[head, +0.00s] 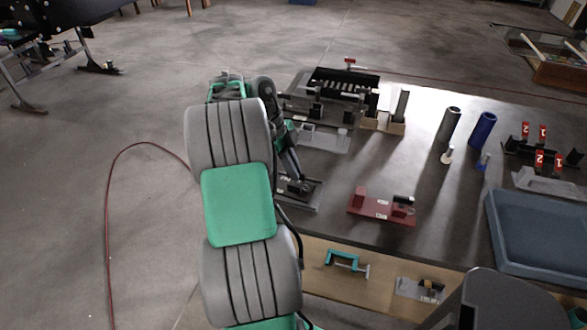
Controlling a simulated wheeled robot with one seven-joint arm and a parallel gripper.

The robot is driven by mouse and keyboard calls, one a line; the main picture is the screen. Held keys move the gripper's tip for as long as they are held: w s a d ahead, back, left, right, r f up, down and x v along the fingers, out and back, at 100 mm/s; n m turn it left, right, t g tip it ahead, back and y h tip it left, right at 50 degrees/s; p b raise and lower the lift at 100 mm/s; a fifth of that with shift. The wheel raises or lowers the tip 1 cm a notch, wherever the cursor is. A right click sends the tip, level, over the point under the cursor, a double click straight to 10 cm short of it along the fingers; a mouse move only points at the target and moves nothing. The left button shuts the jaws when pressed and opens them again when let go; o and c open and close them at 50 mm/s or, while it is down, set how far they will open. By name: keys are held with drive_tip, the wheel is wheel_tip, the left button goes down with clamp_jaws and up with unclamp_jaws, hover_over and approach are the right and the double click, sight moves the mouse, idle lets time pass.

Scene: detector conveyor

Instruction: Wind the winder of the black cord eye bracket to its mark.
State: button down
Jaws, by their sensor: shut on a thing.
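My gripper (297,184) points down at the left part of the dark table, below my wrist. Its jaws are shut on a small dark part standing on a black bracket with a grey base (302,203). That part appears to be the winder, but it is mostly hidden by the jaws. The bracket lies flat on the table near its front left edge. The mark is too small to make out, so I cannot tell how the winder stands to it.
Behind stands a conveyor fixture (345,82). A red-based fixture (382,207) lies to the right. A dark tube (450,125), a blue tube (482,128) and a blue tray (540,225) are farther right. A teal clamp (345,261) lies on the lower wooden shelf. Bare tabletop lies between.

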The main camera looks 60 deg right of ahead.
drive_tip(key=shift+m, duration=0.3)
drive_tip(key=c, duration=1.5)
unclamp_jaws()
drive_tip(key=shift+r, duration=0.1)
drive_tip(key=p+v, duration=0.4)
drive_tip(key=v, duration=0.3)
drive_tip(key=shift+r, duration=0.25)
drive_tip(key=shift+w+d, duration=0.1)
drive_tip(key=shift+w, duration=0.05)
